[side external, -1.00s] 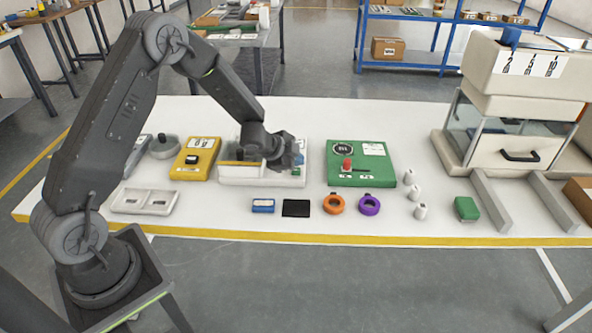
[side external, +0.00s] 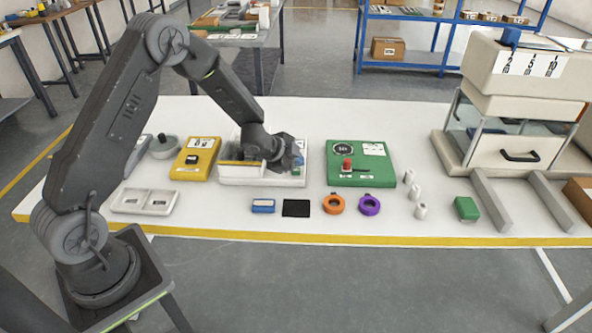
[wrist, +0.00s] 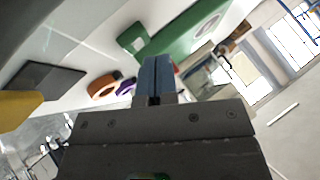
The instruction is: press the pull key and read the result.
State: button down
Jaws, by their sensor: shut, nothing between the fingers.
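The white device (side external: 232,180) stands in the middle left of the table in the side view, partly hidden by my wrist. A small green part (side external: 297,170) shows at its right end, close under my gripper (side external: 297,155). I cannot tell whether it is the pull key or whether the fingers touch it. In the wrist view my gripper (wrist: 155,70) has its blue-grey fingers closed together with nothing between them. A small green block (wrist: 133,38) shows just beyond and left of the fingertips there. No readable result shows on the white device.
A yellow device (side external: 193,160) stands left and a green device with a red knob (side external: 347,164) stands right. In front lie a blue block (side external: 263,206), a black pad (side external: 296,208), an orange ring (side external: 334,204) and a purple ring (side external: 369,205).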

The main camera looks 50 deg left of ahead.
jog(key=shift+s+d+f, duration=0.15)
jog(key=shift+s+f, duration=0.05)
jog(key=shift+f, duration=0.25)
jog(key=shift+d+f, duration=0.1)
jog(key=shift+f, duration=0.45)
dwell(1.1)
jog(key=shift+s, duration=0.1)
jog(key=shift+s+d+r, duration=0.15)
jog(key=shift+s+d, duration=0.2)
jog(key=shift+w+a+r, duration=0.15)
jog(key=shift+r, duration=2.5)
